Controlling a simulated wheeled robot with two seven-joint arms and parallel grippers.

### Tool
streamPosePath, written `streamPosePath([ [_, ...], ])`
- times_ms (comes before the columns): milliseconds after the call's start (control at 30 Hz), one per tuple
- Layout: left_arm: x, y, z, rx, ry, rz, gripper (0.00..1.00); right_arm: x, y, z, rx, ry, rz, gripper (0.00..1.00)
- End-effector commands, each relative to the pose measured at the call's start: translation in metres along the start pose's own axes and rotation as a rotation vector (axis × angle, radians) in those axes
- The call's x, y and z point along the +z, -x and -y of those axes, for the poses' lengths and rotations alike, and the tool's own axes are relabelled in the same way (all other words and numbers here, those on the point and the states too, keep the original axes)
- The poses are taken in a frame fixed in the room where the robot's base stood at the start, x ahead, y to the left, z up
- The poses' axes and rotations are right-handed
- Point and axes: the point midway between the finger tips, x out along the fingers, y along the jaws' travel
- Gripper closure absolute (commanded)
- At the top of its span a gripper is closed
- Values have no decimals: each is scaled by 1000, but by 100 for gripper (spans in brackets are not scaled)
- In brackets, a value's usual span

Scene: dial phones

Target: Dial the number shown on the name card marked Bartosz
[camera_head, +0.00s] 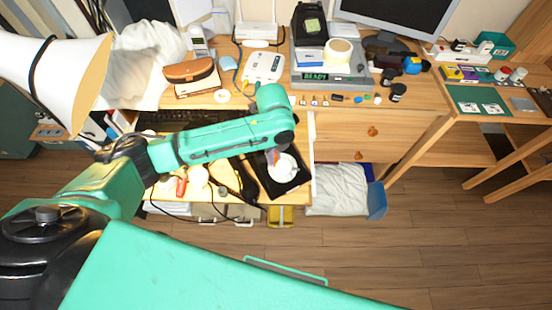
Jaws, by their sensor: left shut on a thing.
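A white desk device with buttons (263,67), which looks like a phone, sits on the desk behind my arm. A grey box with a green lit READY display (315,77) stands to its right. Two small white cards (467,107) lie on a green mat at the right; their writing is too small to read, and I cannot make out the name Bartosz. My left gripper (273,157) points down at the black tray (287,192), mostly hidden under its wrist. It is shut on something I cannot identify. My right gripper is not in view.
A white lamp shade (52,75) stands at the left, near my left arm. A dark keyboard (170,120) lies partly behind the arm. A brown case (190,70), a monitor (398,14) and small bottles crowd the desk. Wooden floor (430,240) is clear at the lower right.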

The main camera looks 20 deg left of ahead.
Motion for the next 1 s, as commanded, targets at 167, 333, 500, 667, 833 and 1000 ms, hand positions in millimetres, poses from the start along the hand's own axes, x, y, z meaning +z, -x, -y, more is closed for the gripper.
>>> streamPosePath([
  [167,4,-12,1,0,1,0,100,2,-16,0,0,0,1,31],
  [333,5,-10,1,0,1,0,100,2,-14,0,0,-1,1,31],
  [500,5,-11,1,1,1,0,100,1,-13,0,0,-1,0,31],
  [667,8,-16,2,0,1,0,100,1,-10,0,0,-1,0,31],
  [833,8,-17,2,0,0,0,100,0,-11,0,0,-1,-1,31],
  [1000,8,-16,2,0,1,0,100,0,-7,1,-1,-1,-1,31],
])
